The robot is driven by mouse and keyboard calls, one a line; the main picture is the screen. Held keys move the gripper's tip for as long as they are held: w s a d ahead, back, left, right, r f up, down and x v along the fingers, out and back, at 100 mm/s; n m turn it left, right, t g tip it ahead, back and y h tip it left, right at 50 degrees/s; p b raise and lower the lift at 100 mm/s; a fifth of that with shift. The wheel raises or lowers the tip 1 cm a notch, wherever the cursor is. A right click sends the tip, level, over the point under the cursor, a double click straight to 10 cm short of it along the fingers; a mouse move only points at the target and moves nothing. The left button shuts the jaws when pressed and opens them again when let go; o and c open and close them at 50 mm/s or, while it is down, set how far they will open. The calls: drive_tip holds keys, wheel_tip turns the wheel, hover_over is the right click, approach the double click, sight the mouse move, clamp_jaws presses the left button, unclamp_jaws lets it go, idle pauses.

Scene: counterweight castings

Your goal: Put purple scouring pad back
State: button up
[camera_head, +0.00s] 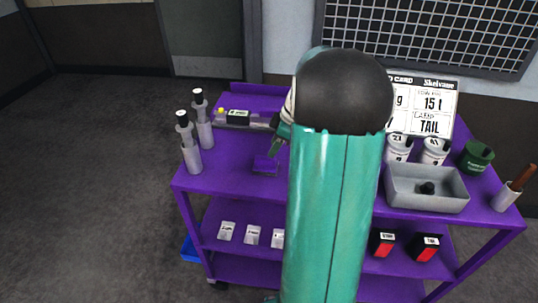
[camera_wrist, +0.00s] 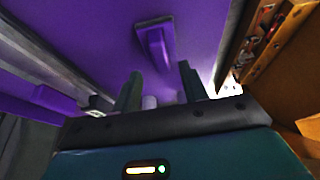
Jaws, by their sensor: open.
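The purple scouring pad (camera_head: 265,167) lies on the purple cart's top (camera_head: 232,165), left of my arm. In the wrist view the pad (camera_wrist: 155,42) is a flat purple piece with a raised block, ahead of the fingers. My gripper (camera_head: 277,146) is just above and behind the pad in the head view, partly hidden by my arm. The wrist view shows the two dark green fingers of my gripper (camera_wrist: 160,82) apart, with nothing held between them. I cannot tell the exact gap between fingertips and pad.
A grey tray with a labelled item (camera_head: 238,116) lies at the back. A grey basin (camera_head: 426,188), white canisters (camera_head: 398,148), a green tub (camera_head: 476,156) and a sign (camera_head: 432,104) are right.

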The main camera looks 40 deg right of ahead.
drive_tip(key=v, duration=0.5)
drive_tip(key=s+a+r+m+h, duration=0.15)
drive_tip(key=a+r, duration=0.25)
drive_tip(key=a, duration=0.6)
drive_tip(key=s+a+r+m, duration=0.1)
drive_tip(key=a+r+m, duration=0.15)
drive_tip(key=a, duration=0.85)
drive_tip(key=s+a+m+t+h, duration=0.1)
drive_tip(key=s+a+m+t, duration=0.1)
drive_tip(key=s+a, duration=0.8)
drive_tip(key=a+m, duration=0.1)
drive_tip(key=a, duration=0.2)
drive_tip(key=shift+s+r+m, duration=0.25)
drive_tip(key=shift+m, duration=0.05)
